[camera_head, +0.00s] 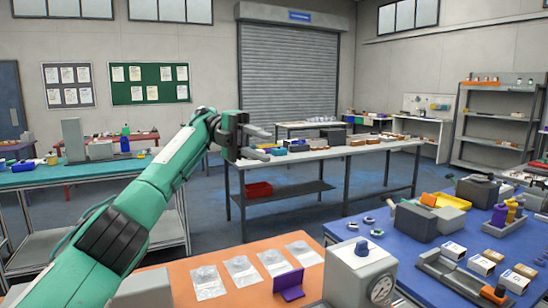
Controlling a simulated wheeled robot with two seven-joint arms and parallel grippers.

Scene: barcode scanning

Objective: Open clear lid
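My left arm comes in from the lower left, and my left gripper (268,144) is raised in front of the middle workbench and the roller shutter. Its two grey fingers are apart, with nothing visible between them. I cannot make out a clear lid for certain in this view. Several flat, clear packets (241,270) lie in a row on an orange surface (180,270) at the bottom, well below the gripper. My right gripper is not in view.
A purple stand (288,284) and a grey device with a dial (362,270) stand near the front. A blue table (400,262) at right carries small boxes (515,281) and devices. The middle workbench (330,155) stands beyond. Floor shows between the tables.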

